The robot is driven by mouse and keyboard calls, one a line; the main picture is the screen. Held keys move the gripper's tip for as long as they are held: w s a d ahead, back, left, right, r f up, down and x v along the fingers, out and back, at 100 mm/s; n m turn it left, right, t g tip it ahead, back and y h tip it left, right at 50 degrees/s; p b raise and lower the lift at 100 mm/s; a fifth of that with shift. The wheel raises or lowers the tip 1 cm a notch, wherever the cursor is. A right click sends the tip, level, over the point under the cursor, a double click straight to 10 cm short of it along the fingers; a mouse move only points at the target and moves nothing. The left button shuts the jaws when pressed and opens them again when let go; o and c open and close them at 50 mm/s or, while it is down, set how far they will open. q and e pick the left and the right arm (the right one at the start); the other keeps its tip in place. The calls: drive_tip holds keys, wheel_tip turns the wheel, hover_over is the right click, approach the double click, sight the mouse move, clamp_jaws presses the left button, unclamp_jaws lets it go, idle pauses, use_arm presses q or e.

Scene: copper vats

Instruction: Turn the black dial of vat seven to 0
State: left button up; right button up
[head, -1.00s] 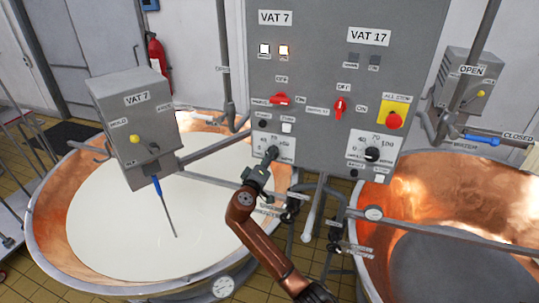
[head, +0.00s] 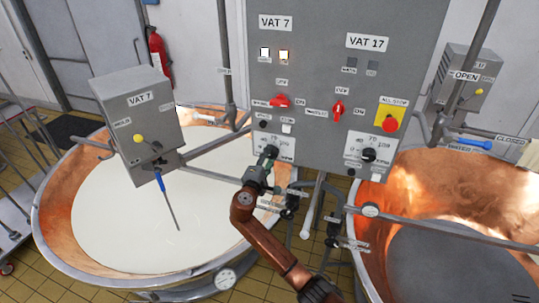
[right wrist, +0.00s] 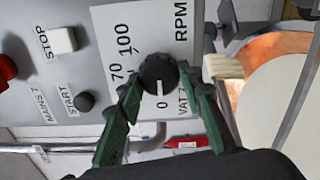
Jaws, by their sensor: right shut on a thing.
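The black dial of vat seven (head: 271,150) is on a white scale plate low on the grey control panel, under the VAT 7 label (head: 275,22). My right gripper (head: 266,161) reaches up to it from below. In the right wrist view the round black dial (right wrist: 158,73) sits between the two green fingers of my right gripper (right wrist: 160,100), which is shut on it. The scale, turned sideways there, shows 0, 70 and 100. A white mark lies between the dial and the 0; whether it is pointer or tick I cannot tell. My left gripper is out of view.
Vat 17's dial (head: 369,155) and a red stop button on a yellow plate (head: 390,124) are to the right. Red switches (head: 280,101) sit above. Pipes and valves (head: 290,200) hang below the panel. A milk-filled copper vat (head: 60,215) stands left.

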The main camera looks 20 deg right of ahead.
idle(0.4)
drive_tip(key=o, duration=1.1)
drive_tip(key=v, duration=1.2)
drive_tip(key=shift+w+f, duration=0.1)
